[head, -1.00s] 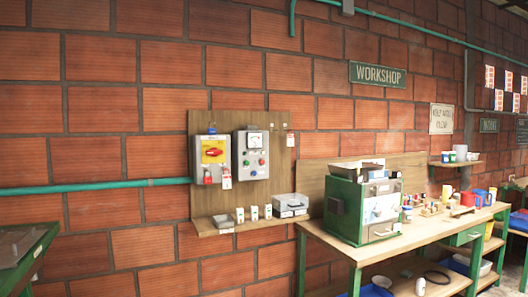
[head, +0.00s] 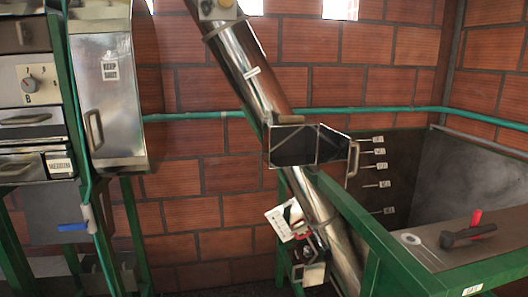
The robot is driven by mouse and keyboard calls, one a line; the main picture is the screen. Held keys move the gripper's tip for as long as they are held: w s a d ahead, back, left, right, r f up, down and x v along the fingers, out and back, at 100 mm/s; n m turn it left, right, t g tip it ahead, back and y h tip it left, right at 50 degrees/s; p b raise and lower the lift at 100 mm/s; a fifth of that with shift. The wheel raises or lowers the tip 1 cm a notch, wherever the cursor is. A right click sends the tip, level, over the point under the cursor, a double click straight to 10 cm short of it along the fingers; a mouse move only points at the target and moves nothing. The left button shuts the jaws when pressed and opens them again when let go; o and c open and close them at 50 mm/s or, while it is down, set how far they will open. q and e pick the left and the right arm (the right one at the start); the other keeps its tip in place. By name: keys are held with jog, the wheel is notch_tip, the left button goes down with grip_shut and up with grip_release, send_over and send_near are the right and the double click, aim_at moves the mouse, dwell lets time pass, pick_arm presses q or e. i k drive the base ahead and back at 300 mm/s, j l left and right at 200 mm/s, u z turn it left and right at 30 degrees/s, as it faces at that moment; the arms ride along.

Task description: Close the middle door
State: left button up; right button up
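A shiny metal elevator tube (head: 262,80) runs diagonally down from the top centre of the head view. Partway down it is a hatch box (head: 293,147) with a dark front. A metal door panel (head: 333,146) stands out to the right of this box and looks swung open. It carries a curved handle (head: 352,160) at its outer edge. I cannot tell its hinge or exact angle. Neither gripper is in view, so nothing of mine is seen touching the door.
A metal machine with a handled panel (head: 105,95) and drawers (head: 38,130) stands at the left on green legs. A box with red parts (head: 290,220) hangs low by the tube.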

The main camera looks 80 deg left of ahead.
aim_at(334, 147)
jog(key=i+u, duration=0.1)
jog(key=u, duration=0.9)
jog(key=i+u, duration=0.15)
jog(key=u, duration=0.3)
jog(key=l+u, duration=0.15)
jog(key=u, duration=0.35)
jog(key=i+l+u, duration=0.1)
jog(key=u, duration=0.4)
jog(key=i+l+u, duration=0.1)
jog(key=l+u, duration=0.85)
jog(key=l, duration=0.15)
jog(key=k+l, duration=0.1)
jog(key=l, duration=0.25)
jog(key=k+l, duration=0.1)
jog(key=l, duration=0.25)
jog(key=k+l+u, duration=0.1)
jog(key=l, duration=0.2)
jog(key=k, duration=0.3)
